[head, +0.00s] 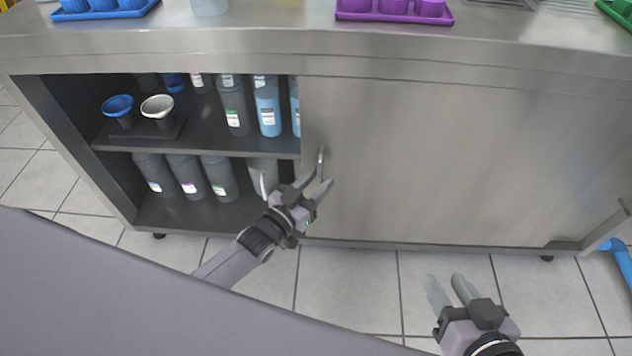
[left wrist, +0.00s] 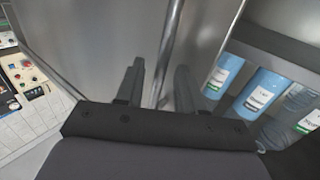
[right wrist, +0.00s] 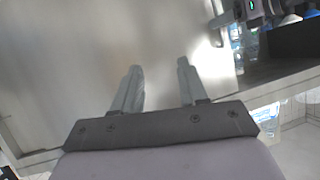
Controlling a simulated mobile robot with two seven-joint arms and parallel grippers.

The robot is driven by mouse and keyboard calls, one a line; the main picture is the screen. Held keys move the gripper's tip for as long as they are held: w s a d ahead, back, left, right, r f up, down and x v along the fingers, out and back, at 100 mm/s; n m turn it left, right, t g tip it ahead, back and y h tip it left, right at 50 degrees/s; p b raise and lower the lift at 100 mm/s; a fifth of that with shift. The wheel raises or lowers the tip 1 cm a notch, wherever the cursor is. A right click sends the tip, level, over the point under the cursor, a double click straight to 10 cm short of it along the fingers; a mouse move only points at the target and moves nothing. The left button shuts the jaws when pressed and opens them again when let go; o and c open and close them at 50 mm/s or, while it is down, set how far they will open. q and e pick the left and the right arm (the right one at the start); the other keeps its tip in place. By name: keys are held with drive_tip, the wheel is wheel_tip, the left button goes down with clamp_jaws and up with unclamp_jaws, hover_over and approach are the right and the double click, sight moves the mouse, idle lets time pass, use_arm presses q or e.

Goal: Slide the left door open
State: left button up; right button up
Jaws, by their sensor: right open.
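The steel cabinet's left half stands open, and a flat steel door panel (head: 440,160) covers the right half. A thin vertical bar handle (head: 320,160) sits near the panel's left edge. My left gripper (head: 323,178) is open at the handle's lower end. In the left wrist view, the handle (left wrist: 170,50) runs between the two fingers, with gaps beside it. My right gripper (head: 448,290) is open and empty, low in front of the panel. I cannot tell whether one door or two overlap there.
Shelves in the open half hold grey bottles (head: 233,107), blue bottles (head: 267,108) and a stand with blue and white funnels (head: 118,108). A blue tray (head: 105,12) and a purple tray (head: 395,16) are on the worktop. A blue pipe (head: 620,258) is at right.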

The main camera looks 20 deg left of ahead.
use_arm(q)
drive_tip(key=shift+s+a, duration=0.15)
drive_tip(key=shift+s, duration=0.15)
drive_tip(key=p+v, duration=0.2)
drive_tip(key=v, duration=0.4)
drive_tip(key=shift+s, duration=0.2)
use_arm(e)
drive_tip(key=shift+s+d+r+h, duration=0.1)
drive_tip(key=shift+s+d+h, duration=0.15)
drive_tip(key=shift+d, duration=0.2)
drive_tip(key=shift+s+d+r+h, duration=0.1)
drive_tip(key=shift+s+d+h, duration=0.05)
drive_tip(key=shift+d+h, duration=0.25)
drive_tip(key=shift+d, duration=0.1)
drive_tip(key=shift+r, duration=0.1)
